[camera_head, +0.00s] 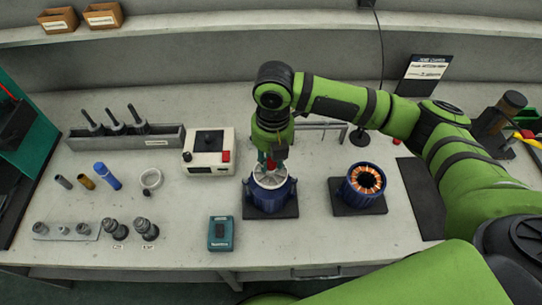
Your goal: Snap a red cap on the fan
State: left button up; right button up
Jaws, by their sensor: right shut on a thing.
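The fan (259,180) is a pale grey disc on top of a blue motor housing (268,199), left of the arm's base. My right gripper (272,162) points straight down over the middle of the fan. It is shut on a small red cap (271,164), which is right at the fan's hub. I cannot tell whether the cap touches the hub, as the fingers partly hide it. My left gripper is not in view.
A second blue housing (351,193) with copper windings stands on a dark mat to the right. A white box with a red button (208,158) stands behind left. A teal box (221,233) lies in front.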

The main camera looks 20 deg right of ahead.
jog(key=shift+f, duration=0.6)
dwell(1.1)
jog(key=shift+f, duration=0.25)
dwell(0.8)
jog(key=o, duration=1)
notch_tip(320, 180, up, 5)
jog(key=p, duration=0.6)
jog(key=shift+r, duration=0.1)
